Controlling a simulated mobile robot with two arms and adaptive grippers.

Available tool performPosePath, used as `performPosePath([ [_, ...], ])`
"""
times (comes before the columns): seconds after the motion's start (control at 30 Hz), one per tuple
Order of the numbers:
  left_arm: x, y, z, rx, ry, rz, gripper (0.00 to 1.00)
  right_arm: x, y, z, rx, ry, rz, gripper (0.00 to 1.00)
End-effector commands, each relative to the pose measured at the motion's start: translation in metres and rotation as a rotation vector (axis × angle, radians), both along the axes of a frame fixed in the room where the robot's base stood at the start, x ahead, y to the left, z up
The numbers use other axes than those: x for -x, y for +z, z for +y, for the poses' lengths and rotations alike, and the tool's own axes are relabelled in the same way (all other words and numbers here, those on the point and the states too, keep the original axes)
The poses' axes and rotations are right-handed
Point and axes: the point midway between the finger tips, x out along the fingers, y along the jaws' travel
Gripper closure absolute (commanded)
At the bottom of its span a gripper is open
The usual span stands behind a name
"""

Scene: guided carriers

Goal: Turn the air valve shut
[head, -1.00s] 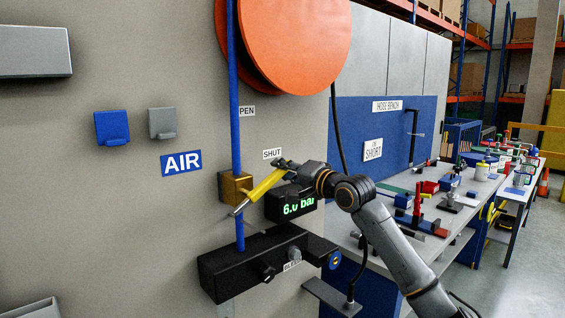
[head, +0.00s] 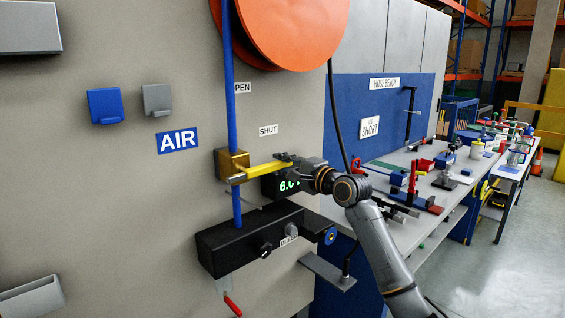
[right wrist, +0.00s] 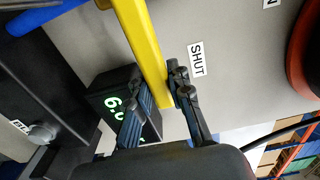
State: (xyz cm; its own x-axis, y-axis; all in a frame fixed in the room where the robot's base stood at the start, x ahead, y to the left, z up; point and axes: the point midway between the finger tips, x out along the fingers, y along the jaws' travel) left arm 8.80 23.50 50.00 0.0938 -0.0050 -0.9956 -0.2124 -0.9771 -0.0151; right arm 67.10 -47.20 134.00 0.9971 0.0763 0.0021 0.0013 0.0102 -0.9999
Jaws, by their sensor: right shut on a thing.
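The air valve is a brass block (head: 232,162) on the vertical blue pipe (head: 229,95), with a yellow lever (head: 258,170). The lever points right and tilts slightly up, below the SHUT label (head: 268,130). My right gripper (head: 292,163) is shut on the lever's outer end. In the right wrist view its fingers (right wrist: 157,82) lie on both sides of the yellow bar (right wrist: 146,45). The green-digit pressure display (head: 287,185) is partly hidden behind my gripper; a 6 shows. My left gripper is not in view.
A black manifold (head: 225,248) with knobs juts out below the valve. A large orange reel (head: 295,30) hangs above. The PEN-lettered label (head: 239,88) sits beside the pipe. A cluttered hose bench (head: 405,225) stands at right, with open floor beyond it.

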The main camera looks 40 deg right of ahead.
Motion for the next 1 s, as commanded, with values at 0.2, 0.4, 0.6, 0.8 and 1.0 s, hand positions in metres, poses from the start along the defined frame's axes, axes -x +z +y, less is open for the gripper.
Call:
performPosePath([
  [0.2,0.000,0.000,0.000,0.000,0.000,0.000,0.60,0.000,-0.002,0.000,-0.010,0.001,0.004,1.00],
  [0.4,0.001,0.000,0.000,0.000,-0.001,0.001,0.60,0.000,-0.002,0.000,-0.010,0.002,0.005,0.60],
  [0.6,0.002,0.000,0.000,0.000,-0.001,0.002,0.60,0.000,-0.002,0.000,-0.006,0.002,0.003,0.57],
  [0.8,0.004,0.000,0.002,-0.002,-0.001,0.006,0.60,0.004,-0.002,0.000,-0.005,0.001,0.003,0.57],
  [1.0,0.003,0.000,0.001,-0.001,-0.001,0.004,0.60,0.034,-0.003,-0.003,-0.001,0.001,0.004,0.57],
])
